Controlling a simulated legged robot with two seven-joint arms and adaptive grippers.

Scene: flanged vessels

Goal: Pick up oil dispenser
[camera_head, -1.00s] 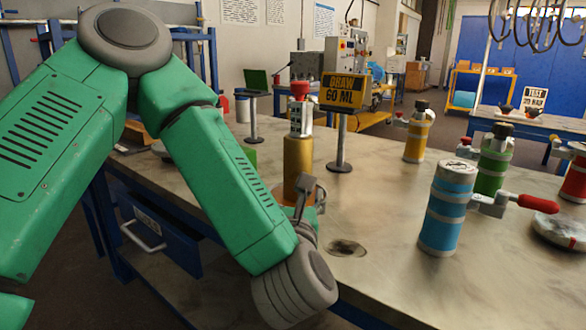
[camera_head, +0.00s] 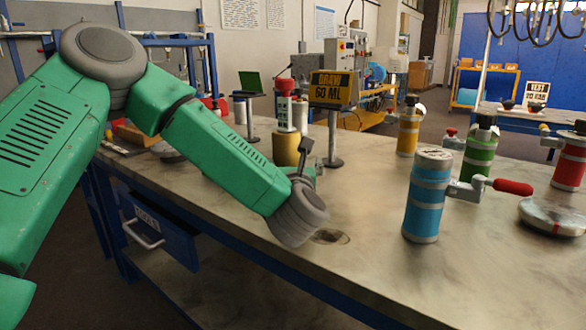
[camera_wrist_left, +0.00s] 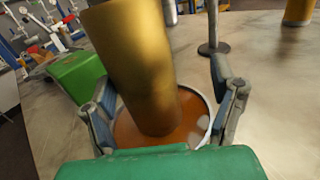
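The oil dispenser is a gold cylinder (camera_head: 286,150) with a grey and white neck and a red top, upright on the bench left of centre in the head view. Its gold body (camera_wrist_left: 138,65) fills the middle of the left wrist view, its base over a round brown-orange dish. My left gripper (camera_wrist_left: 165,105) is open, one finger on each side of the lower body, with gaps showing. In the head view my left gripper (camera_head: 306,160) is in front of the dispenser and hides its base. My right gripper is not in view.
A "DRAW 60 ML" sign (camera_head: 333,88) stands just behind the dispenser. A green block (camera_wrist_left: 78,75) is close to the left finger. A blue vessel (camera_head: 427,195) with a red-handled valve stands to the right, with green (camera_head: 479,150) and yellow (camera_head: 408,130) vessels behind.

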